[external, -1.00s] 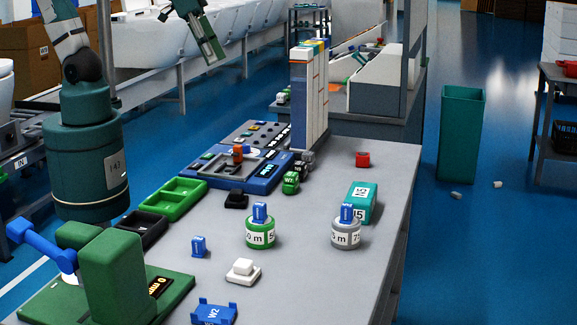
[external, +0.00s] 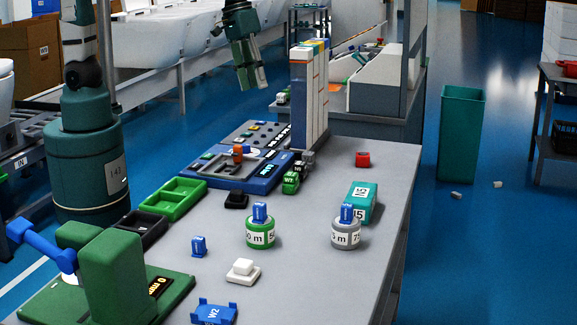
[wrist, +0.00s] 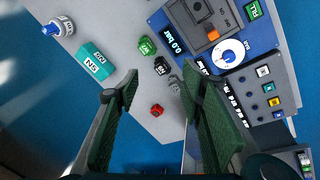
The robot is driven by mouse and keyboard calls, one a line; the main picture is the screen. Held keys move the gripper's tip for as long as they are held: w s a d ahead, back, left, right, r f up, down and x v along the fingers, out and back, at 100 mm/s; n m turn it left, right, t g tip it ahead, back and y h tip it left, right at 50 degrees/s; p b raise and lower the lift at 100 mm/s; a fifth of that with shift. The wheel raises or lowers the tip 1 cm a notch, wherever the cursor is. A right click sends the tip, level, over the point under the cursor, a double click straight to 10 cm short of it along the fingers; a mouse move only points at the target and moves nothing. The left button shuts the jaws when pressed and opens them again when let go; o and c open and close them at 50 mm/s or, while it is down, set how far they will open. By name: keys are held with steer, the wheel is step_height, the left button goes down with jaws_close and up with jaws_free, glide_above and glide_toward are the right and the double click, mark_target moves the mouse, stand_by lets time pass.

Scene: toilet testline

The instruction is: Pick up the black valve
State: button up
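The black valve (external: 300,168) stands on the grey table in the external view, between a green valve (external: 291,183) and a grey valve (external: 308,157) at the right side of the blue test panel. In the wrist view the black valve (wrist: 161,66) lies between the green valve (wrist: 147,46) and the grey valve (wrist: 175,84), seen through the gap between my fingers. My gripper (external: 252,82) is open and empty, high above and behind the panel. Its two green fingers also show in the wrist view (wrist: 161,82), well apart.
A tall white-and-grey binder row (external: 310,100) stands just behind the valves. The blue panel (external: 255,178) lies to their left. A red part (external: 363,159) and a teal block (external: 361,203) are to the right. The tabletop between them is mostly clear.

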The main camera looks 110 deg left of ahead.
steer(key=w+a+f+n+g+b, duration=0.15)
steer(key=w+a+f+n, duration=0.25)
steer(key=w+f, duration=0.4)
steer(key=n+g+h+b, duration=0.1)
steer(key=n+g, duration=0.1)
steer(key=n, duration=0.2)
glide_above(300, 163)
steer(key=a, duration=0.1)
steer(key=shift+t, duration=0.25)
step_height(300, 163, down, 12)
steer(key=shift+a+f, duration=0.1)
steer(key=shift+f, duration=0.15)
steer(key=shift+f, duration=1.3)
steer(key=shift+d+f, duration=0.15)
steer(key=shift+d, duration=0.05)
steer(key=shift+d+f+b, duration=0.2)
steer(key=shift+f+b, duration=0.1)
steer(key=shift+f, duration=0.9)
steer(key=shift+d+f+b, duration=0.15)
steer(key=shift+f+b, duration=0.1)
steer(key=shift+f, duration=0.95)
steer(key=shift+c, duration=0.7)
